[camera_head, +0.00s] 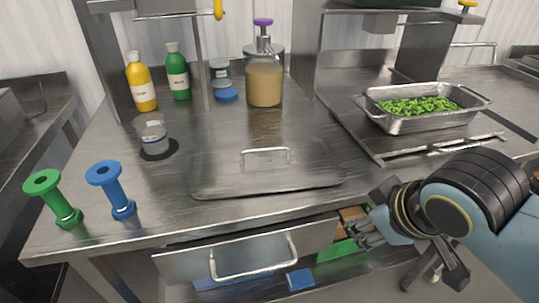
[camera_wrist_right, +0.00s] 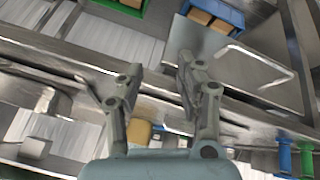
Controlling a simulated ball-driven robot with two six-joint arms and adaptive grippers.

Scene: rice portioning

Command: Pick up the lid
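The lid (camera_head: 220,178) is a flat, rectangular metal cover with a raised bar handle (camera_head: 266,156). It lies on the steel worktop in the middle of the head view. I cannot clearly make it out in the right wrist view. My right gripper (camera_head: 362,230) is at the worktop's front edge, right of the lid, lower than it and apart from it. In the right wrist view its two fingers (camera_wrist_right: 155,88) are spread with nothing between them. My left gripper is not in view.
Green (camera_head: 68,216) and blue (camera_head: 122,206) spool-shaped stands are left of the lid. Behind are a jar (camera_head: 152,136), bottles (camera_head: 178,78) and a dispenser (camera_head: 264,84). A pan of green food (camera_head: 420,122) is at right.

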